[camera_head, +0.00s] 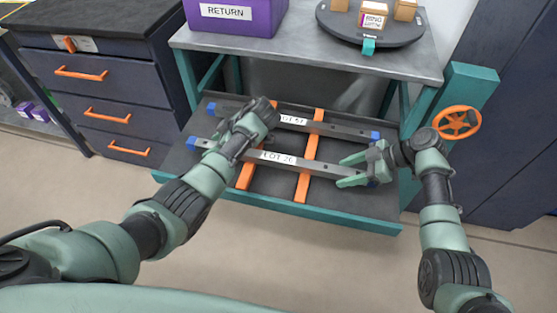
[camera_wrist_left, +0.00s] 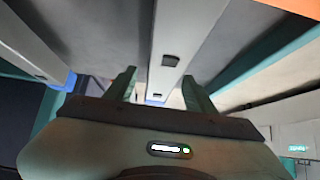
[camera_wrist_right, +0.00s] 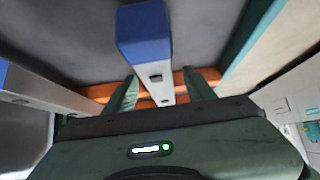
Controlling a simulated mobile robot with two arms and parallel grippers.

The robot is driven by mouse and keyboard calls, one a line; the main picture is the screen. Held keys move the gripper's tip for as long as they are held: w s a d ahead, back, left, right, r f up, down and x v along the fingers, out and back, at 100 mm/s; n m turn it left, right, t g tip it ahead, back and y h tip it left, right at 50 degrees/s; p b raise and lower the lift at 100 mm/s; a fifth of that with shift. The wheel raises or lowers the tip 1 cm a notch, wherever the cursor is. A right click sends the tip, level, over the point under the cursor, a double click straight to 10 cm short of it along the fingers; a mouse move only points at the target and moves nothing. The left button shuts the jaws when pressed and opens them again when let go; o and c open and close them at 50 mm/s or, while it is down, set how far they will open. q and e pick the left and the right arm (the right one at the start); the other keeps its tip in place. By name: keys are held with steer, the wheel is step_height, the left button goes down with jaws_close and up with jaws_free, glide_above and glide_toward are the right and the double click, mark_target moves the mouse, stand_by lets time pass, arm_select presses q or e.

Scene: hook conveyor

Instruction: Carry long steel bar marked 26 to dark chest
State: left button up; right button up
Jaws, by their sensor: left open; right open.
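The long steel bar marked 26 (camera_head: 313,165) lies across two orange supports on the workbench's lower shelf, with a blue left end (camera_head: 198,143). My right gripper (camera_head: 352,170) is open near the bar's right end, its fingers on either side of it; the right wrist view shows the bar (camera_wrist_right: 158,78) running between the fingers. My left gripper (camera_wrist_left: 160,90) is open, with the bar (camera_wrist_left: 172,60) between its fingers in the left wrist view; my own arm mostly hides it in the head view. The dark chest (camera_head: 95,95) with orange drawer handles stands at the left.
A second bar, marked 51 (camera_head: 335,129), lies behind on the same orange supports (camera_head: 310,182). The shelf edge is teal (camera_head: 350,217). A purple return bin (camera_head: 235,17) and a round dark turntable (camera_head: 375,30) with boxes stand above. An orange handwheel (camera_head: 457,122) is at the right.

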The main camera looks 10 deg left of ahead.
arm_select(q)
jaws_close()
arm_select(e)
jaws_close()
arm_select(q)
steer(key=shift+w+r, duration=0.1)
arm_select(e)
steer(key=shift+w+r, duration=0.1)
steer(key=shift+r, duration=0.05)
stand_by(0.9)
